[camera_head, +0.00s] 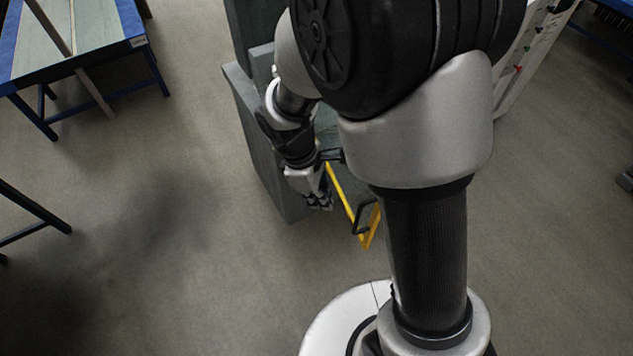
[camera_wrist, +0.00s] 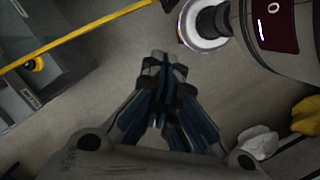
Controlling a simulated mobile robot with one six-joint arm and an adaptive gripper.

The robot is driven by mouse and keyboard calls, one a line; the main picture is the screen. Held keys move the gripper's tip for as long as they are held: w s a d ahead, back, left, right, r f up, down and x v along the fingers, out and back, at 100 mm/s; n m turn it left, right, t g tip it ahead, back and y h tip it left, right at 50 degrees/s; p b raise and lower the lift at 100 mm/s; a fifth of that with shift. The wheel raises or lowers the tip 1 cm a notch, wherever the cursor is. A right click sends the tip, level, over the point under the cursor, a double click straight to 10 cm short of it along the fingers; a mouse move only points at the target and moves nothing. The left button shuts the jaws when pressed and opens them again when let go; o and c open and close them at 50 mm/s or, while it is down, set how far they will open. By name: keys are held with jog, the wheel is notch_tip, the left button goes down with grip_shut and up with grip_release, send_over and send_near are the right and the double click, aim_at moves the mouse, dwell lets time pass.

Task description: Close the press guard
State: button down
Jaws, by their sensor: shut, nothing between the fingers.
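The press (camera_head: 262,150) is a grey machine partly hidden behind my arm in the head view. Its guard (camera_head: 342,191) has a yellow frame and stands swung out from the press. A black handle (camera_head: 361,217) sits near its outer end. My gripper (camera_head: 320,203) is shut and empty, just left of the yellow frame in the head view; I cannot tell if they touch. In the wrist view my gripper (camera_wrist: 162,65) points over bare floor. A yellow bar (camera_wrist: 80,35), likely the guard, crosses the upper left, apart from the fingertips. The guard's far part is hidden.
A blue-edged table (camera_head: 85,55) stands at the upper left. A white panel with small coloured parts (camera_head: 518,68) stands behind my arm on the right. The floor left of the press is clear. A yellow item (camera_wrist: 308,115) lies at the wrist view's right edge.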

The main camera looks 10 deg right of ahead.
jog(key=s+d+f, duration=0.2)
jog(key=d+f, duration=0.2)
jog(key=shift+d, duration=0.25)
jog(key=shift+s+d, duration=0.1)
jog(key=shift+d, duration=0.05)
